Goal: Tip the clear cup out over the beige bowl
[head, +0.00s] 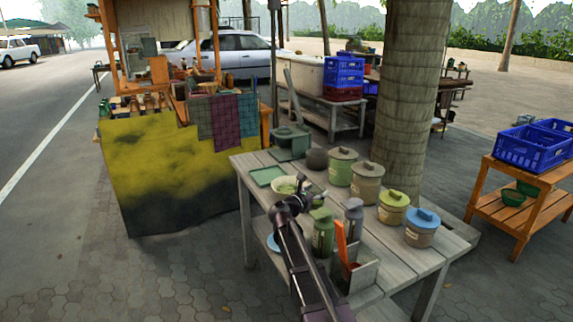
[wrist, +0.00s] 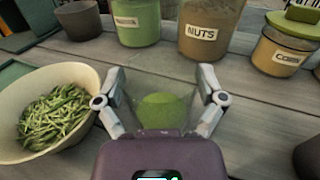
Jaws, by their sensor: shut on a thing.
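My gripper (wrist: 157,95) is shut on the clear cup (wrist: 160,108), with one finger on each side of it. The cup is see-through and holds something green low inside. I cannot tell whether it touches the table. The beige bowl (wrist: 22,105) stands left of the cup in the wrist view and holds thin green pods (wrist: 54,114). The cup is beside the bowl, not over it. In the head view, the bowl (head: 283,193) sits just beyond my gripper (head: 304,194), partly covered by my arm. The cup is hard to make out there.
A green jar (wrist: 138,22), a brown jar marked NUTS (wrist: 205,30) and a jar with an olive lid (wrist: 287,47) stand behind the cup. A dark pot (wrist: 78,20) is behind the bowl. Bottles (head: 322,234) and a caddy (head: 362,273) stand near my arm.

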